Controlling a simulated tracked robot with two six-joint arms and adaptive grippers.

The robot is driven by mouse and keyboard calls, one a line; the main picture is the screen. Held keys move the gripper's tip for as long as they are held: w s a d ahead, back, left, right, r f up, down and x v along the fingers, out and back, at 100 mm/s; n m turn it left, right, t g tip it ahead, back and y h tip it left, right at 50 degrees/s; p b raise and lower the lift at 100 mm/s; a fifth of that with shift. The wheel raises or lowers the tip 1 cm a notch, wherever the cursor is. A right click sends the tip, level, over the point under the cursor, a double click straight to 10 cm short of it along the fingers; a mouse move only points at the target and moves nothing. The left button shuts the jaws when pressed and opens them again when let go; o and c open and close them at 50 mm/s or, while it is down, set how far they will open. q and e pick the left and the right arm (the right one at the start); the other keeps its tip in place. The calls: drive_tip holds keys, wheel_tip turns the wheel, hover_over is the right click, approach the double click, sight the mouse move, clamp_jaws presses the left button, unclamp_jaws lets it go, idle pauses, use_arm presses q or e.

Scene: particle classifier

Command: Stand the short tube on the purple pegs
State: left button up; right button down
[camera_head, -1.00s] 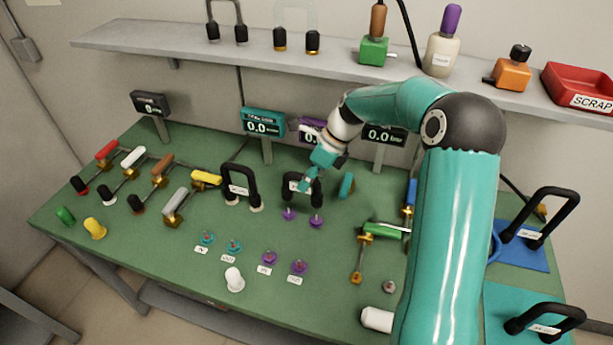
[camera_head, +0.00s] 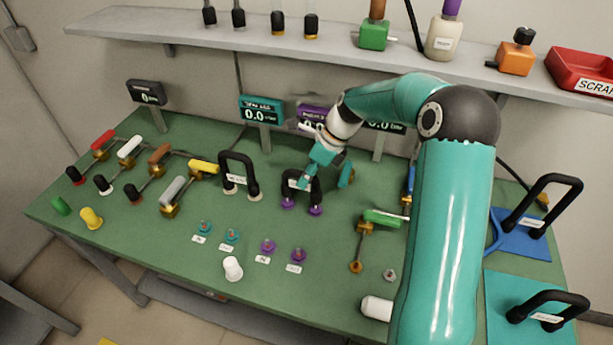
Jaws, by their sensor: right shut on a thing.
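The short tube (camera_head: 302,184) is a black U-shaped piece with a white label, upright in the middle of the green bench. My right gripper (camera_head: 306,180) is shut on its upper part, and its fingers hide some of it. The tube's two lower ends are at the rear pair of purple pegs, the left peg (camera_head: 288,203) and the right peg (camera_head: 315,210). The ends appear to meet the pegs; I cannot tell how far down they sit. Two other purple pegs, left (camera_head: 267,247) and right (camera_head: 298,255), stand bare nearer the front. My left gripper is out of view.
Another black tube (camera_head: 238,173) stands to the left. Teal pegs (camera_head: 231,236) and a white cap (camera_head: 232,268) are in front. A green-handled valve (camera_head: 383,217) lies right of the tube. Display stands (camera_head: 262,112) line the back under a shelf (camera_head: 170,30).

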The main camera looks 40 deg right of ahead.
drive_tip(key=shift+p, duration=0.9)
idle(1.1)
drive_tip(key=shift+f+b, duration=0.8)
drive_tip(key=shift+f, duration=0.85)
drive_tip(key=c, duration=1)
unclamp_jaws()
drive_tip(key=shift+o, duration=0.2)
drive_tip(key=v, duration=1.2)
